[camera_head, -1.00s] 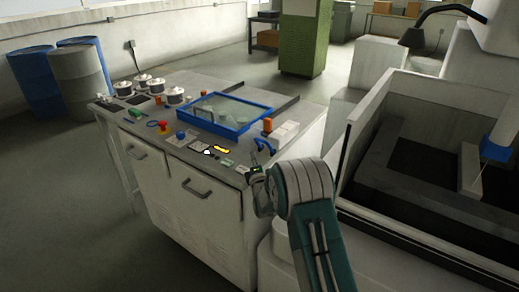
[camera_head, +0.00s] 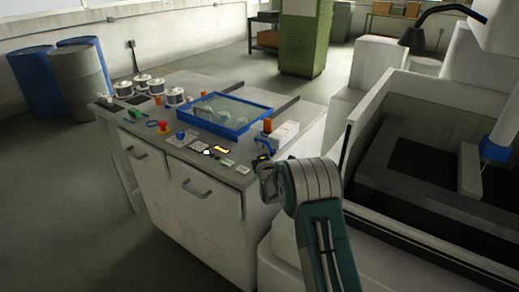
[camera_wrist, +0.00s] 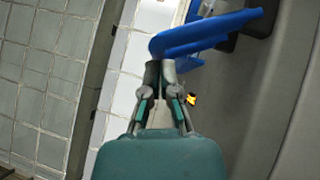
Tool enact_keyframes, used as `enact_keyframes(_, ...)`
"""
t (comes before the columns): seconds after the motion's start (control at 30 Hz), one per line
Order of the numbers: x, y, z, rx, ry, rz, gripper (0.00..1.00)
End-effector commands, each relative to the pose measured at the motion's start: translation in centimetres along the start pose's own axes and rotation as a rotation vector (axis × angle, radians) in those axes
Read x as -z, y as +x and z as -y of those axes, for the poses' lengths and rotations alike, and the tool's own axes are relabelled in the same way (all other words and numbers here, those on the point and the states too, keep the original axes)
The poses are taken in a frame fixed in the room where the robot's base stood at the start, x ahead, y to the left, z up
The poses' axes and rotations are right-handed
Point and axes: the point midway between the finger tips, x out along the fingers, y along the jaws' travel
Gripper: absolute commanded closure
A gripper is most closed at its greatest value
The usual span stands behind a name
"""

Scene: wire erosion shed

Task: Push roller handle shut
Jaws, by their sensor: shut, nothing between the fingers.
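The blue handle (camera_head: 266,144), which I take for the roller handle, is at the right front corner of the grey machine cabinet's top. It shows large in the wrist view (camera_wrist: 205,33) as a bent blue bar with dark mounts at its right end. My gripper (camera_head: 262,159) is low at the cabinet's front right edge, just in front of the handle. In the wrist view its fingers (camera_wrist: 160,71) are together and empty, with the tips at the handle's left end. I cannot tell whether they touch it. My wrist partly hides that corner in the head view.
The cabinet top (camera_head: 180,116) holds a blue-framed glass panel (camera_head: 231,112), several spools (camera_head: 158,87), buttons and a yellow item (camera_head: 221,149). A large open machine tank (camera_head: 415,170) stands close on the right. Drums (camera_head: 83,80) stand at the back left. The left floor is clear.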

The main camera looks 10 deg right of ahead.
Motion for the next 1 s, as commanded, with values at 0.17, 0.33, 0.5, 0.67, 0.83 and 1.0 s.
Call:
enact_keyframes(0.17,-0.1,0.1,-0.1,0.016,0.017,0.000,1.00)
enact_keyframes(0.33,-0.3,0.3,-0.3,0.035,0.035,0.001,1.00)
enact_keyframes(0.5,-0.6,0.6,-0.5,0.069,0.071,0.001,1.00)
enact_keyframes(0.67,-1.2,1.1,-0.9,0.131,0.134,0.002,1.00)
enact_keyframes(0.83,-2.1,2.0,-1.3,0.234,0.241,0.003,1.00)
enact_keyframes(1.0,-3.2,3.0,-1.4,0.349,0.355,0.003,1.00)
